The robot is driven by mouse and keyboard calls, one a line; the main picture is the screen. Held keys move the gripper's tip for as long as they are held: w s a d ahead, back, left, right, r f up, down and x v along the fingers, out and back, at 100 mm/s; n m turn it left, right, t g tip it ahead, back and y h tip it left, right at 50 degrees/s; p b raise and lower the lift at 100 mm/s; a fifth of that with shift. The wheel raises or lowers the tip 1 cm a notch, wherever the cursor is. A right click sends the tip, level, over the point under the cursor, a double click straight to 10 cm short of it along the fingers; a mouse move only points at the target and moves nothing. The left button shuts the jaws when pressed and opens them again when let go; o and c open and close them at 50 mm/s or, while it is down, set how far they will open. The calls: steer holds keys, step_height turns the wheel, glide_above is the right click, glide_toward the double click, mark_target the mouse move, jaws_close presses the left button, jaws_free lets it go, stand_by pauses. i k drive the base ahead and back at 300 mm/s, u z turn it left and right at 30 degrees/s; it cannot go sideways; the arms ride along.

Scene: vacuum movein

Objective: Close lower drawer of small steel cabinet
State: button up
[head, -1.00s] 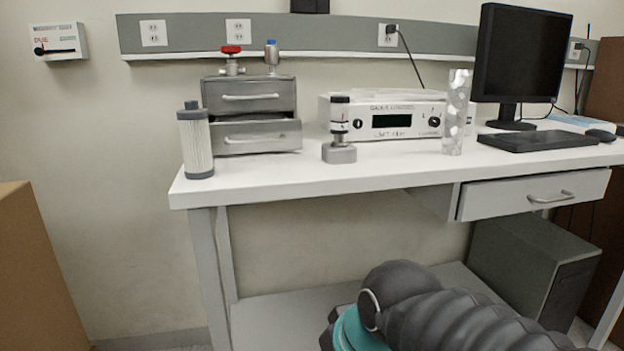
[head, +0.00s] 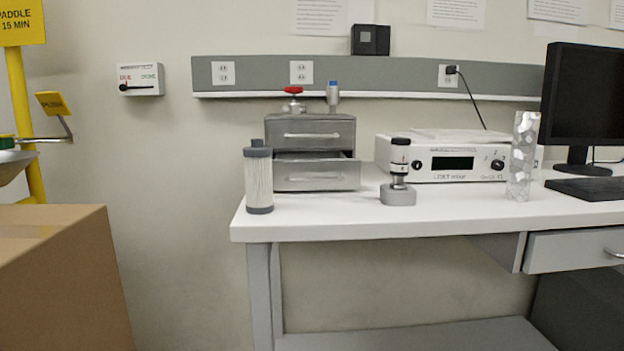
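The small steel cabinet (head: 310,131) stands on the left part of the white bench, with two stacked drawers. Its lower drawer (head: 318,175) is pulled out toward me, and a dark gap shows above its front. The upper drawer (head: 311,135) looks shut. Each drawer has a horizontal bar handle. A red-handled valve (head: 293,92) and a blue-capped fitting (head: 333,95) stand on the cabinet top. My gripper is not in view.
A pale filter cartridge (head: 258,182) stands just left of the lower drawer, near the bench (head: 340,225) edge. A gauge-like device (head: 398,175) stands to the right. A cardboard box (head: 70,275) fills the lower left. Bare floor is not visible.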

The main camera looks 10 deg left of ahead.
mark_target(294, 170)
steer(key=k, duration=1)
steer(key=u, duration=1.85)
steer(key=i, duration=1.35)
steer(key=z, duration=1.5)
